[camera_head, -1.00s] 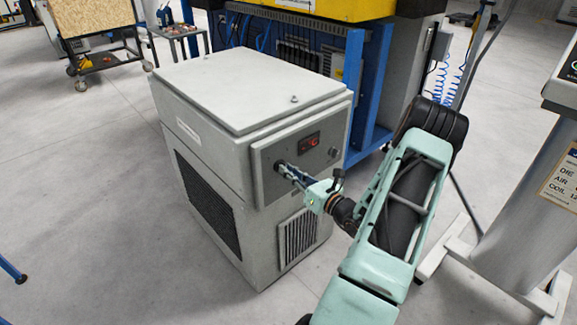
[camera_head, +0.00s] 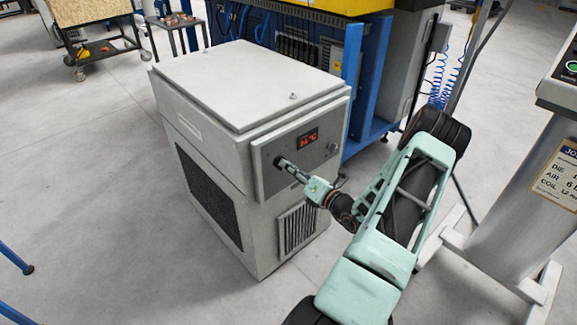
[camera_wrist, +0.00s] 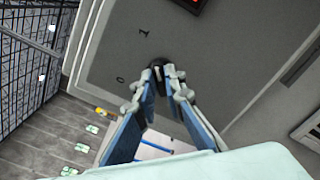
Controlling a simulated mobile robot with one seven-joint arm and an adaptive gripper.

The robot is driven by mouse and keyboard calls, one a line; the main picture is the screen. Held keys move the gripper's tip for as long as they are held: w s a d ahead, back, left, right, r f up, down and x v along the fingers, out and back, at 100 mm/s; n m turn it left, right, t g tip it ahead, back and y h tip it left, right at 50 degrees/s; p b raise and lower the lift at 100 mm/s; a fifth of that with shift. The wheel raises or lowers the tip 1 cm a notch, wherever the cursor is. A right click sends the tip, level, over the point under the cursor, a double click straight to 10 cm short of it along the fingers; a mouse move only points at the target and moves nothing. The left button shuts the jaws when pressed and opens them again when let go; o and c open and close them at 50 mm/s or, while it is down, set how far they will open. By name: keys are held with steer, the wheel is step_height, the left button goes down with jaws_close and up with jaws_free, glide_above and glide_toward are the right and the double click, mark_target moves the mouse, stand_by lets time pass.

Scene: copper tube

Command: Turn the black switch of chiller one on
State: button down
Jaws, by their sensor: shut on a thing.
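The chiller (camera_head: 195,140) is a pale grey box with a front control panel. Its red display (camera_head: 307,139) is lit and shows digits with °C; a corner of it also shows in the wrist view (camera_wrist: 190,3). The black switch (camera_wrist: 158,64) is on the panel, near printed marks 0 and 1. My gripper (camera_wrist: 164,72) is shut on the switch, one fingertip on each side. In the head view my gripper (camera_head: 284,164) reaches the panel from the right. The fingertips hide most of the switch, so its exact angle is hard to tell.
A small round knob (camera_head: 333,148) sits on the panel right of the display. A vent grille (camera_head: 297,228) is below. A blue machine frame (camera_head: 365,85) stands behind, and a grey pedestal with a sign (camera_head: 520,190) is at right.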

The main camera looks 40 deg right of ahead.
stand_by(0.3)
steer(key=c, duration=2)
jaws_free()
steer(key=s, duration=0.8)
steer(key=s+d, duration=0.1)
steer(key=s, duration=0.3)
steer(key=shift+a, duration=0.1)
